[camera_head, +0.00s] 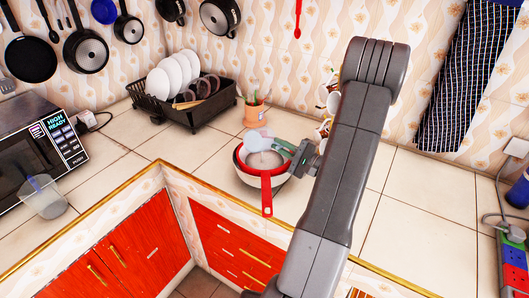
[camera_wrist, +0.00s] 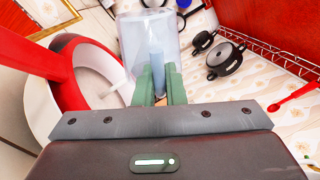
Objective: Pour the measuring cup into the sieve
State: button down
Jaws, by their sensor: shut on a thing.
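A clear measuring cup (camera_head: 256,140) with a blue handle is held just above the far side of the red sieve (camera_head: 241,161). In the wrist view the cup (camera_wrist: 146,32) shows its blue handle (camera_wrist: 158,66) between my green fingertips. My gripper (camera_head: 301,154) is shut on that handle, to the right of the sieve. The sieve (camera_wrist: 57,93) rests on a white bowl (camera_wrist: 40,112), with its red handle (camera_head: 267,193) pointing to the counter's front. Pale matter shows inside the sieve; I cannot tell what it is. The cup looks tilted, but its contents are unclear.
Another clear container (camera_head: 42,198) stands at the left by the microwave (camera_head: 35,150). A black dish rack (camera_head: 195,105) with plates and a potted plant (camera_head: 255,115) stand behind. Mugs (camera_head: 328,98) are near my arm. Pans hang on the wall.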

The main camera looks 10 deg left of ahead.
jog(key=shift+w+d+m, duration=0.1)
jog(key=shift+w+m, duration=0.1)
jog(key=shift+m, duration=0.4)
